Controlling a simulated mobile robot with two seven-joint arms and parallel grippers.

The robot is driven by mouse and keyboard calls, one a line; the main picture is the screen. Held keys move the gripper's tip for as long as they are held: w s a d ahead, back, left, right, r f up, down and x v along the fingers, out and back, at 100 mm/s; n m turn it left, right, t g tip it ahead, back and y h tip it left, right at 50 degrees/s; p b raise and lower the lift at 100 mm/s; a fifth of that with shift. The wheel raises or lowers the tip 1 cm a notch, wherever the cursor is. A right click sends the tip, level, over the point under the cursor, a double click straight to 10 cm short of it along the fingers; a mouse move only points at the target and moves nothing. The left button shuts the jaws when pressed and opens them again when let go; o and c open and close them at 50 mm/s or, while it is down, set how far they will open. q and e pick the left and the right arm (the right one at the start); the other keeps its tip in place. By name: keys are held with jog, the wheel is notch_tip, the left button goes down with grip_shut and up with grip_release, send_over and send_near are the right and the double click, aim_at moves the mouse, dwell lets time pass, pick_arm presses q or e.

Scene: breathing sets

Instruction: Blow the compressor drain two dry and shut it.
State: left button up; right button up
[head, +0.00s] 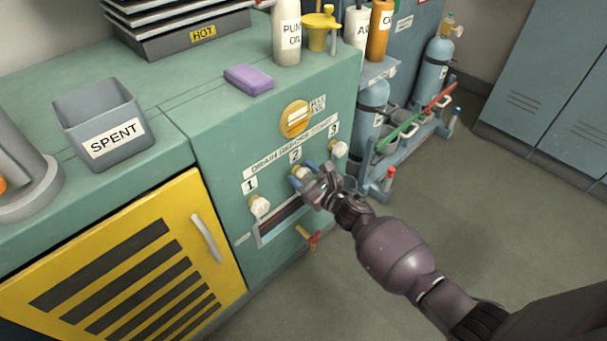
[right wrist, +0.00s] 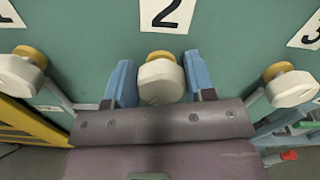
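The green compressor front has a strip reading "DRAIN BEFORE START" (head: 292,147) over three numbered drains. Drain two's pale knob (right wrist: 161,82) sits on a yellow collar under the "2" label in the right wrist view; in the head view my gripper partly covers it. My right gripper (head: 307,172) is at this knob. Its blue fingers (right wrist: 161,85) lie close along both sides, with no clear gap. Knob one (head: 259,206) is to the left and knob three (head: 338,149) to the right, both clear of the fingers. My left gripper is out of view.
A red-and-yellow valve handle (head: 308,238) sticks out below the drains, beside a slot (head: 280,222). A grey SPENT bin (head: 103,122) and a purple block (head: 248,79) are on top. Gas cylinders (head: 433,70) stand in a rack at right. The floor is open at right.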

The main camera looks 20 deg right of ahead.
jog(key=c, duration=0.4)
